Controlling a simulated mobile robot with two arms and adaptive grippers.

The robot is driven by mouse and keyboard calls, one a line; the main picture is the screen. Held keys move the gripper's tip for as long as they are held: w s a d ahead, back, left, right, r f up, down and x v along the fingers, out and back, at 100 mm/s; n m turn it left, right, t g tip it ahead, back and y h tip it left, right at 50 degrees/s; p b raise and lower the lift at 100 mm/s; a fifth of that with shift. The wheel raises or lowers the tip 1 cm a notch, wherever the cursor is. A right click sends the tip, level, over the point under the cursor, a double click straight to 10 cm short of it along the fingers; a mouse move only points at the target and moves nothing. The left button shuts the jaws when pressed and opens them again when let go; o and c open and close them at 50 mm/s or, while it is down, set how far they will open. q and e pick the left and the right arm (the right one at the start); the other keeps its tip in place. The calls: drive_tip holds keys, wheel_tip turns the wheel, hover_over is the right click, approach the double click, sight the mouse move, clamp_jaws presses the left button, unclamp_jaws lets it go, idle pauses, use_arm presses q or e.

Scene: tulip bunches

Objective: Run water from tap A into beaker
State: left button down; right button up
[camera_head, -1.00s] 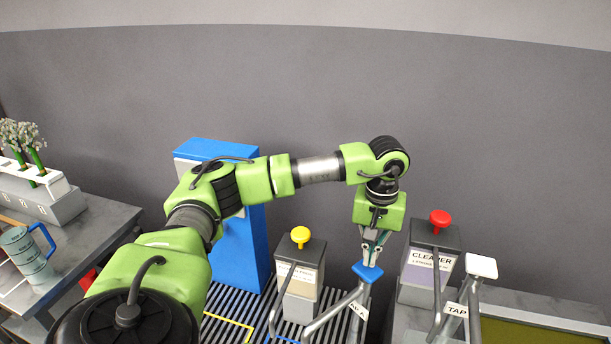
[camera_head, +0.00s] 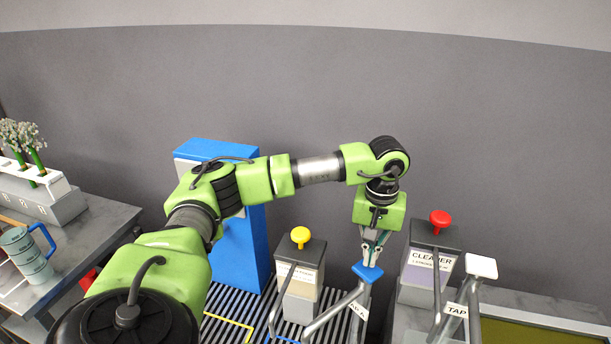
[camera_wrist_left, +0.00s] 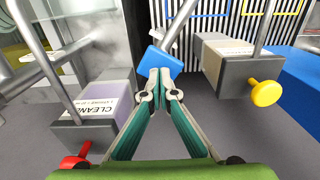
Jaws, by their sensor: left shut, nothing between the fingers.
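A tap with a blue square cap (camera_head: 367,272) stands at the middle right of the head view. Its slanted label is only partly readable. My left gripper (camera_head: 371,262) points down, shut and empty, with its fingertips at the blue cap. In the left wrist view the shut fingertips (camera_wrist_left: 160,78) overlap the near edge of the blue cap (camera_wrist_left: 161,62). A second tap has a white cap (camera_head: 481,267) and a label reading TAP. A grey graduated jug with a blue handle (camera_head: 28,257) stands on the left table. No beaker shows under the blue-capped tap. My right gripper is out of view.
A dispenser with a yellow knob (camera_head: 300,237) stands left of the blue-capped tap. A CLEANER dispenser with a red knob (camera_head: 439,219) stands to its right. A striped grate (camera_head: 222,330) bears yellow and blue outlines. A tall blue cabinet (camera_head: 245,240) stands behind.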

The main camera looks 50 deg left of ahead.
sight(368, 268)
use_arm(q)
drive_tip(key=shift+f, duration=0.1)
drive_tip(key=shift+f+b, duration=1.55)
drive_tip(key=shift+f, duration=0.2)
idle(0.9)
drive_tip(key=shift+r, duration=0.15)
idle(3.6)
wheel_tip(368, 268, up, 6)
drive_tip(key=p, duration=0.4)
drive_tip(key=shift+r, duration=0.25)
drive_tip(key=shift+f, duration=0.1)
